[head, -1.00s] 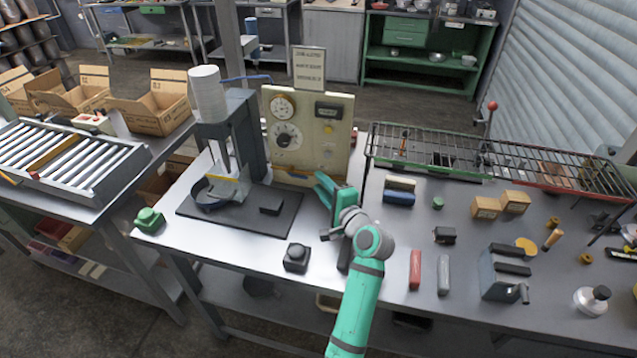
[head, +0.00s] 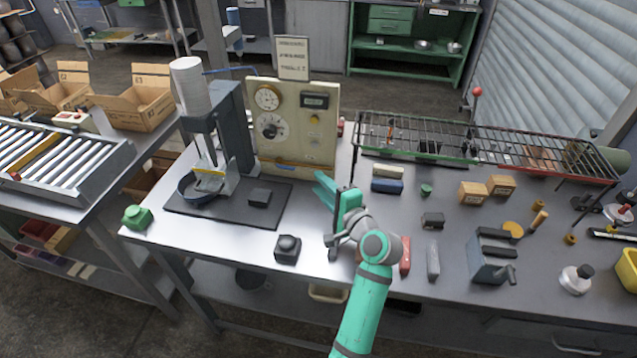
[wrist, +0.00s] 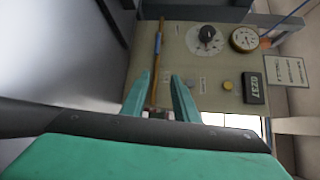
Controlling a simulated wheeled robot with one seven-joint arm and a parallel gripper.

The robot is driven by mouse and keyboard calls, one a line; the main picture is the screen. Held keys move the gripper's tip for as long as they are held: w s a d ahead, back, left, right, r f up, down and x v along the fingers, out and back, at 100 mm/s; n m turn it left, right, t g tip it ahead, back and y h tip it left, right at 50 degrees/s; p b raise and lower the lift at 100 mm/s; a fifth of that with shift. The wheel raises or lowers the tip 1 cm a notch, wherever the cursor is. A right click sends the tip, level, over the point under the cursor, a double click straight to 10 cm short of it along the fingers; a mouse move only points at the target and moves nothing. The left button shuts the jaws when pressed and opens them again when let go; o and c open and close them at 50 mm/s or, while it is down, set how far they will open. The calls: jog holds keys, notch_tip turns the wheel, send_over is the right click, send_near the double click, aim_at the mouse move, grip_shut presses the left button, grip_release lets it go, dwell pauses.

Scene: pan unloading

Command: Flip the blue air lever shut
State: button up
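The control panel (head: 320,140) stands upright at the back of the bench. A thin orange-brown strip with a short blue piece (head: 286,167), which looks like the blue air lever, runs along its lower edge. In the wrist view the panel appears turned on its side, and the blue piece (wrist: 158,42) shows on the strip ahead of my fingers. My gripper (head: 324,188) is in front of the panel's lower right corner. In the wrist view its two fingers (wrist: 162,92) are apart, with the strip's near end between them in the picture. Contact cannot be told.
A press (head: 218,140) with a white cylinder stands left of the panel on a dark mat. A wire rack (head: 430,140) is to the right. A black button box (head: 287,250) sits near the front edge. Blocks and small parts lie to the right.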

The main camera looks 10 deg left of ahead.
jog(key=shift+v, duration=0.9)
jog(key=shift+d, duration=0.1)
jog(key=v, duration=1)
jog(key=shift+s+d, duration=0.25)
jog(key=shift+s, duration=0.05)
jog(key=shift+w, duration=0.1)
